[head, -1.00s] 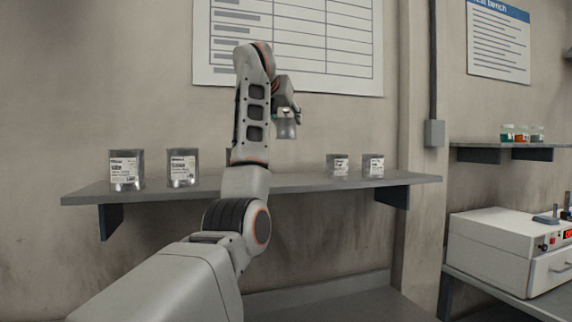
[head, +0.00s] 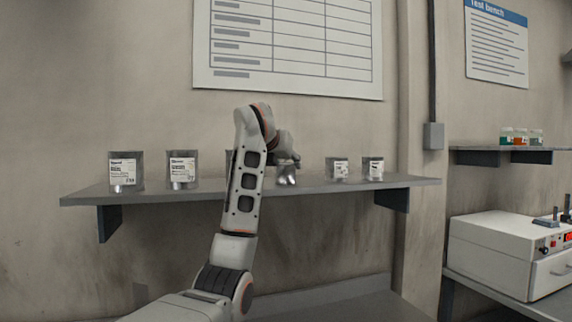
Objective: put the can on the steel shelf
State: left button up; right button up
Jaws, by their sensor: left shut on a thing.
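The steel shelf (head: 330,187) is a long grey board on brackets along the wall. My left gripper (head: 287,166) is in front of the shelf's middle, partly hidden by my own wrist and arm. It is shut on a small shiny metal can (head: 287,178), whose lower part shows under the fingers. The can looks upright and is at about the height of the shelf top. I cannot tell whether it touches the board. My right gripper is not in view.
Two labelled cans (head: 126,171) stand on the shelf's left part and two smaller ones (head: 338,169) on its right part. Another can (head: 229,163) is mostly hidden behind my arm. A white bench instrument (head: 495,250) and a side shelf (head: 500,149) with small jars are at the right.

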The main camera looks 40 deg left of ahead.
pick_arm(q)
jog(key=shift+f, duration=0.1)
jog(key=o, duration=1.3)
